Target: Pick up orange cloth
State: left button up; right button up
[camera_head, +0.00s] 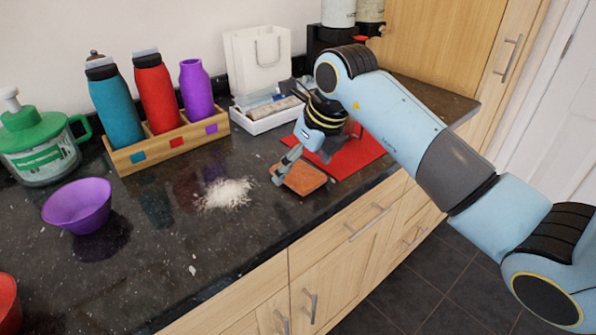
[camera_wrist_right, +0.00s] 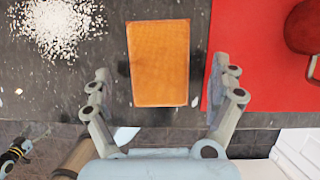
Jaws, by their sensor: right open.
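The orange cloth (camera_head: 304,179) is a flat rectangle on the dark counter near its front edge, beside the red mat. In the right wrist view the cloth (camera_wrist_right: 159,62) lies between the two grey fingers of my right gripper (camera_wrist_right: 160,72). The fingers are spread wide, with a gap on each side of the cloth, and hold nothing. In the head view my right gripper (camera_head: 298,166) is over the cloth and partly covers its far side. My left gripper does not show.
A white spill (camera_head: 228,193) lies left of the cloth. The red mat (camera_head: 355,156) is on the right, with a red round object (camera_wrist_right: 304,28) on it.

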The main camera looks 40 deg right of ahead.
jog(key=shift+x, duration=0.8)
jog(key=shift+f, duration=0.1)
jog(key=c, duration=1.3)
